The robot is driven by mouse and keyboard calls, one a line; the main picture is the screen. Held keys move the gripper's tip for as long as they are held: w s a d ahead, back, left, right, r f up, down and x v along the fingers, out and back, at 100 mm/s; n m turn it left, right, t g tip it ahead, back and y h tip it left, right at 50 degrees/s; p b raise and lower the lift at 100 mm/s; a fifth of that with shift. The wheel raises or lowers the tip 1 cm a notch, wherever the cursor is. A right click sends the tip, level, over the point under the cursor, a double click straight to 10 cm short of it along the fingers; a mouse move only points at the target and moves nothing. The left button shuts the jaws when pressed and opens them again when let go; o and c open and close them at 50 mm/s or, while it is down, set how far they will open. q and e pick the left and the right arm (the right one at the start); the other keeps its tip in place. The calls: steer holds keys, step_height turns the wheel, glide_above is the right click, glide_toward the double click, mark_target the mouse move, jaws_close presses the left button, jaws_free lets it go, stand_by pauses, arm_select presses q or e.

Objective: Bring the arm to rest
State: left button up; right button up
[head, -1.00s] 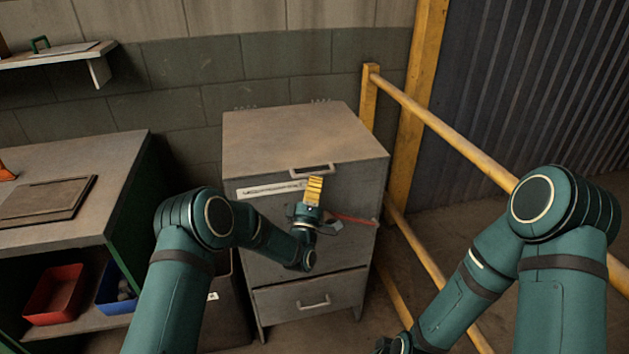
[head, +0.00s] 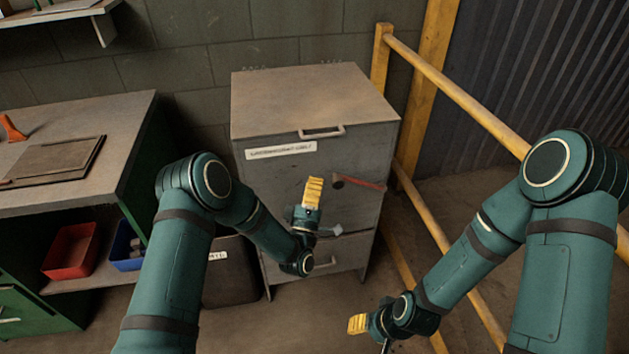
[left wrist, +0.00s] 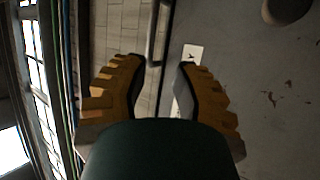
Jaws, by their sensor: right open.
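My left arm (head: 175,260) is bent, with its forearm pointing to the right in front of a grey cabinet (head: 320,100). My left gripper (head: 314,185) has yellow fingers that point up, in front of the cabinet. In the left wrist view its fingers (left wrist: 158,78) stand apart with nothing held between them; the cabinet face and a handle show beyond. My right arm (head: 565,265) is bent, with its forearm reaching down and left. My right gripper (head: 356,324) is open, low over the floor, its yellow fingers pointing left.
A green workbench (head: 120,130) stands at left, with a red bin (head: 72,250) and a blue bin (head: 125,245) below. A dark bin (head: 230,270) stands beside the cabinet. A yellow railing (head: 460,95) runs along the right. A red bar (head: 362,184) shows at the cabinet front.

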arm_select(q)
steer(key=s+a+f+m+g, duration=0.1)
steer(key=s+f+m+g, duration=0.35)
steer(key=f+g, duration=0.3)
steer(key=s+a+f+m+g, duration=0.2)
steer(key=s+f+m+g, duration=0.1)
steer(key=s+f+g, duration=0.4)
steer(key=s+a+f+m+g, duration=0.1)
steer(key=s+f+m+g, duration=0.1)
steer(key=s, duration=0.6)
steer(key=s+a+f+m+g, duration=0.1)
steer(key=s+f+m+g, duration=0.1)
steer(key=s+g, duration=0.3)
steer(key=s, duration=0.4)
steer(key=shift+a+f, duration=0.15)
steer(key=shift+a, duration=0.15)
